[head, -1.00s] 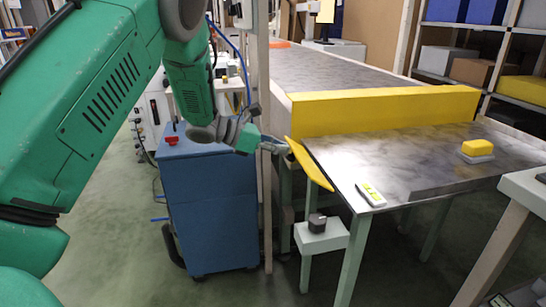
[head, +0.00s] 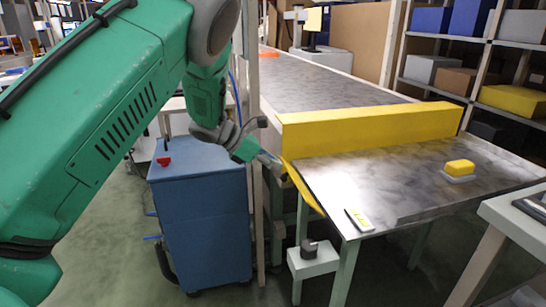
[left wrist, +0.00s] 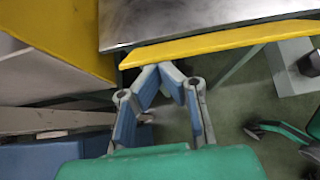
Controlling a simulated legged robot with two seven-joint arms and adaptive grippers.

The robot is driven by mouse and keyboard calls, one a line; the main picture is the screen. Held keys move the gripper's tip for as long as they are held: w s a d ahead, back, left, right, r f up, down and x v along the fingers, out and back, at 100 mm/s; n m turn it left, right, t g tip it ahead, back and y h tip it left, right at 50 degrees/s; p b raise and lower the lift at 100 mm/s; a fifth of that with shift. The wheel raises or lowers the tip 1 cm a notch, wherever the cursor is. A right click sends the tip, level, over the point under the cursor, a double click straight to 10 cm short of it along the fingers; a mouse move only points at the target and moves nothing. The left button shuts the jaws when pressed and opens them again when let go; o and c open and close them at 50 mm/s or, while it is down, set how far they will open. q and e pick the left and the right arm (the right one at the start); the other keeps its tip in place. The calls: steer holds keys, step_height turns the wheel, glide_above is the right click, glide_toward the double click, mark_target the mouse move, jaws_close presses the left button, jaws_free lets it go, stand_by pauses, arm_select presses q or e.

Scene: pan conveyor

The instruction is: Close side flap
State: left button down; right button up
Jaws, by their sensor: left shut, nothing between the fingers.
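The side flap (head: 304,190) is a narrow yellow panel along the left edge of the metal table (head: 400,180). In the left wrist view the flap (left wrist: 220,43) is a long yellow strip beside the metal top, with a thin gap at that edge. My left gripper (head: 283,172) is at the outer left side of the flap, close to its far end. In the left wrist view the gripper (left wrist: 166,70) has its fingertips together with nothing between them, right by the flap's edge. Whether they touch it is not clear. My right gripper is not in view.
A blue cabinet (head: 200,215) and a pale post stand left of the table. A yellow block (head: 459,167) and a small device (head: 359,219) lie on top. A dark block (head: 309,249) sits on a low stand.

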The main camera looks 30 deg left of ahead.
arm_select(q)
steer(key=shift+g+y, duration=0.5)
steer(key=shift+g, duration=0.1)
steer(key=w+d+r+p, duration=0.1)
steer(key=p, duration=0.1)
steer(key=w+d+r+p, duration=0.1)
steer(key=p, duration=0.1)
steer(key=shift+w+d+r, duration=0.2)
steer(key=shift+d+r, duration=0.05)
steer(key=shift+r, duration=0.15)
steer(key=shift+w+d+r+p, duration=0.2)
steer(key=shift+w+d+p, duration=0.15)
steer(key=shift+w, duration=0.25)
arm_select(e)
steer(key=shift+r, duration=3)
arm_select(q)
steer(key=shift+w+d, duration=0.1)
